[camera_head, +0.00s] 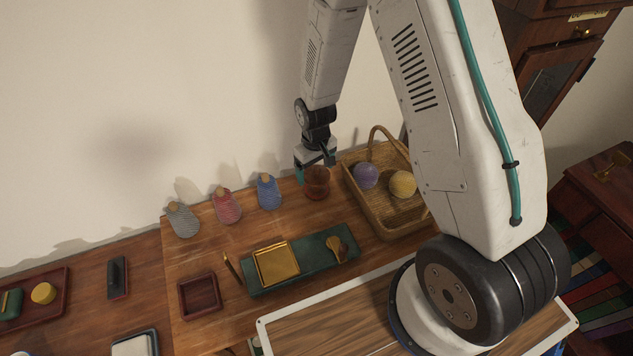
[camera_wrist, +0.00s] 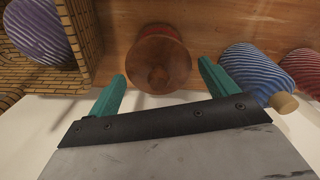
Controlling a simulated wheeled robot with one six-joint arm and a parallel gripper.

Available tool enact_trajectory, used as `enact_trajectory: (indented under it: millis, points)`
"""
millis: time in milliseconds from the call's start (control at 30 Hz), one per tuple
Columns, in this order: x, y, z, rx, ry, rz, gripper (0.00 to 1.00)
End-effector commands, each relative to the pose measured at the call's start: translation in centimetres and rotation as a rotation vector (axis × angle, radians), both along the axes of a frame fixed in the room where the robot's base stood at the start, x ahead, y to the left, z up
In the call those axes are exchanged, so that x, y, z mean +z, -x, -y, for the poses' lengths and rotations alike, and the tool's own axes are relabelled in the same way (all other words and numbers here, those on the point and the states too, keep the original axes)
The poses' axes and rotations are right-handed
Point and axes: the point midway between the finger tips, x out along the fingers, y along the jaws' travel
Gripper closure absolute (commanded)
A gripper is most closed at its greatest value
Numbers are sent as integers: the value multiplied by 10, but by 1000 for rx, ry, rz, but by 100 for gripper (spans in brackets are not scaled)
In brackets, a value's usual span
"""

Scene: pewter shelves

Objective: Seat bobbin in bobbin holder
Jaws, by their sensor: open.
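A reddish-brown, round spool-like piece (camera_head: 316,184) stands on the wooden table near the wall; it also shows in the wrist view (camera_wrist: 152,52) with a smaller knob at its near end. It looks like the bobbin, but I cannot tell for certain. My gripper (camera_head: 315,170) is open just over it; in the wrist view the teal fingertips (camera_wrist: 161,72) sit to either side of it, apart from each other. Contact cannot be told. A green base (camera_head: 312,262) carries a square gold tray (camera_head: 277,264) and a small gold piece (camera_head: 337,248). Which part is the bobbin holder is unclear.
Blue (camera_head: 268,192), red (camera_head: 226,206) and grey (camera_head: 182,220) striped cones stand left along the wall. A wicker basket (camera_head: 391,231) with purple and yellow balls is close on the right. A dark red tray (camera_head: 199,295) lies front left.

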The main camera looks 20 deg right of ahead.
Motion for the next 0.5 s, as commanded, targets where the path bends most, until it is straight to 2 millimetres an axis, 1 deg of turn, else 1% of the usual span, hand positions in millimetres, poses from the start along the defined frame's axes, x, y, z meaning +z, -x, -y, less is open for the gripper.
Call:
enact_trajectory:
  millis: [33,200,300,500]
  points:
    - [-9,-1,0,0,0,-3,15]
    - [-32,-2,0,0,0,-2,15]
    - [-37,-2,0,0,0,-2,15]
    - [-38,-2,0,0,0,-1,15]
